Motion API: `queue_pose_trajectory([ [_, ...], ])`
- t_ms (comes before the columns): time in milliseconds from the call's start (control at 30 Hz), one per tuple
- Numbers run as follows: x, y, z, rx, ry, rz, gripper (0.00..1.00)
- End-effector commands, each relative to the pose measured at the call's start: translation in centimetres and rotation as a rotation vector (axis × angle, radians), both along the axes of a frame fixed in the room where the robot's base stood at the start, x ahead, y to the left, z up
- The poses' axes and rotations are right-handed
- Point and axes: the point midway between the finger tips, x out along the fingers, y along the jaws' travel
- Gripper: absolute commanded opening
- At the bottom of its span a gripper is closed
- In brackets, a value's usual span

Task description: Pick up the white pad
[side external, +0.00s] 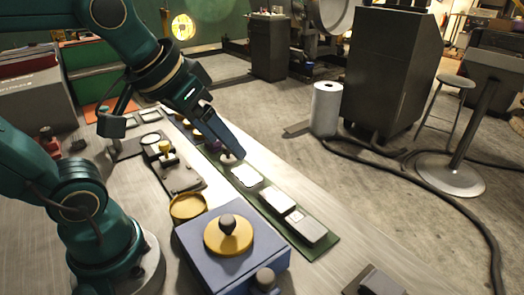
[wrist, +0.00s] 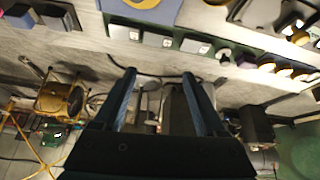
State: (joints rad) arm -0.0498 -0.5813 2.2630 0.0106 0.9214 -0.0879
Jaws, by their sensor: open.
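Several pale pads sit in a row on a long green strip (side external: 322,248) on the bench. The brightest white pad (side external: 246,176) is the one closest to my gripper. A second pale pad (side external: 277,199) and a greyer one (side external: 307,225) lie further toward the front. In the wrist view the closest pad (wrist: 193,46) is beyond my fingertips, with another pad (wrist: 153,39) to its left. My gripper (side external: 238,157) is open and empty, its fingers slanting down just behind the white pad. Both fingers (wrist: 158,76) show apart in the wrist view, with no pad between them.
Small dark and purple knobs (wrist: 224,52) continue along the strip beside the pads. A blue box (side external: 235,255) with a yellow disc and black knob stands in front. A yellow round dish (side external: 188,207) is beside it. Bare bench (side external: 345,215) lies right of the strip.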

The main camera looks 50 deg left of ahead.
Motion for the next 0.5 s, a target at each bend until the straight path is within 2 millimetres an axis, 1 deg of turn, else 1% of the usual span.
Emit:
queue_pose_trajectory([
  [33,1.4,0.7,0.4,-0.005,0.013,0.039,0.74],
  [133,4.0,2.3,0.8,-0.017,0.036,0.118,0.74],
  [267,7.3,5.1,0.4,-0.033,0.077,0.228,0.74],
  [367,9.5,7.7,-0.6,-0.047,0.115,0.312,0.74],
  [467,11.3,10.5,-2.3,-0.063,0.157,0.395,0.74],
  [500,11.9,11.7,-3.1,-0.070,0.176,0.427,0.74],
])
